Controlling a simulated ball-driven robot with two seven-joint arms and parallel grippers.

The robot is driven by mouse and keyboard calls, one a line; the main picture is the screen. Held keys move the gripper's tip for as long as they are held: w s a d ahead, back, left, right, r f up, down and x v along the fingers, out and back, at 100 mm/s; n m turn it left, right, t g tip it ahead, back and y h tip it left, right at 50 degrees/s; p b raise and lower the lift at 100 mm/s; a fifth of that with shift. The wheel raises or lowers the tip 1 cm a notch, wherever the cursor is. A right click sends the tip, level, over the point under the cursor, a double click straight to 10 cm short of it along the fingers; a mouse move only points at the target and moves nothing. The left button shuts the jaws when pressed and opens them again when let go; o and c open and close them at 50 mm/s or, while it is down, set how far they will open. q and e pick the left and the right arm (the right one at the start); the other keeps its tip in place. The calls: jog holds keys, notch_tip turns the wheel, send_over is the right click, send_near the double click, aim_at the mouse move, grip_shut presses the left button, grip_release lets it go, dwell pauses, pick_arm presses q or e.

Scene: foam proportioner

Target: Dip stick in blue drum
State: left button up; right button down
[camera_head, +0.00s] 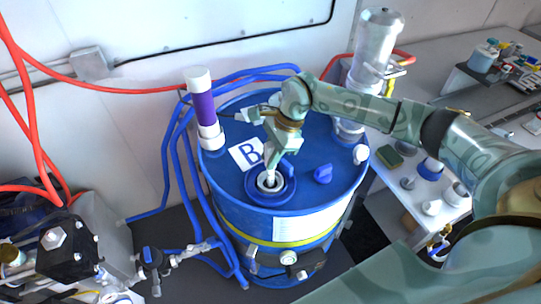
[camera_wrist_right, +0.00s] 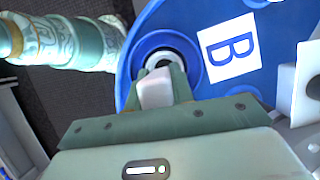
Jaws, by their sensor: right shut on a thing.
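The blue drum (camera_head: 270,222) stands in the middle of the head view, with a "B" label (camera_head: 246,154) on its lid; the label also shows in the wrist view (camera_wrist_right: 229,48). A round opening with a pale ring (camera_head: 269,184) lies near the lid's front edge. My right gripper (camera_head: 271,167) points down just above this opening. It is shut on the white top of the dip stick (camera_wrist_right: 156,88). The stick's lower part is hidden by the gripper and opening, so I cannot tell how deep it reaches. My left gripper is out of view.
A purple-and-white cylinder (camera_head: 204,108) and a silver pump (camera_head: 376,50) stand at the drum's back. A blue cap (camera_head: 323,174) lies on the lid. Blue hoses (camera_head: 178,165) run along the left side. A side table at right holds a sponge (camera_head: 390,153) and several small parts.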

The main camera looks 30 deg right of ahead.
notch_tip(320, 180, up, 25)
jog(key=p, duration=1.7)
jog(key=shift+r, duration=0.2)
